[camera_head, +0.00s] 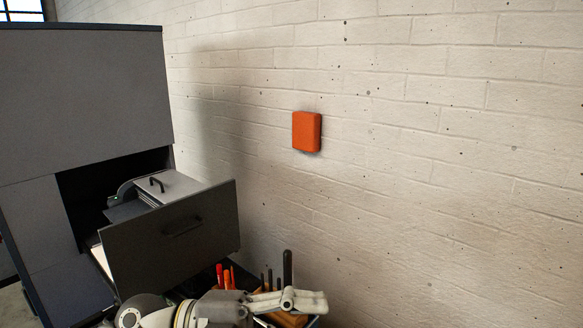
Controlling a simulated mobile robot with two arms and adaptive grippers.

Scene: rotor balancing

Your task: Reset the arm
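My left gripper (305,301) shows at the bottom edge, its arm coming in from the lower left and its pale fingers pointing right. I see it from the side, so its opening is unclear. It is in front of a group of upright tools with red, orange and black handles (226,278). No held object is visible. My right gripper is not in view.
A dark grey cabinet (85,95) stands at left with an open drawer (170,240) jutting toward the right. A grey case with a black handle (168,188) sits in the drawer. An orange box (306,131) is on the brick wall.

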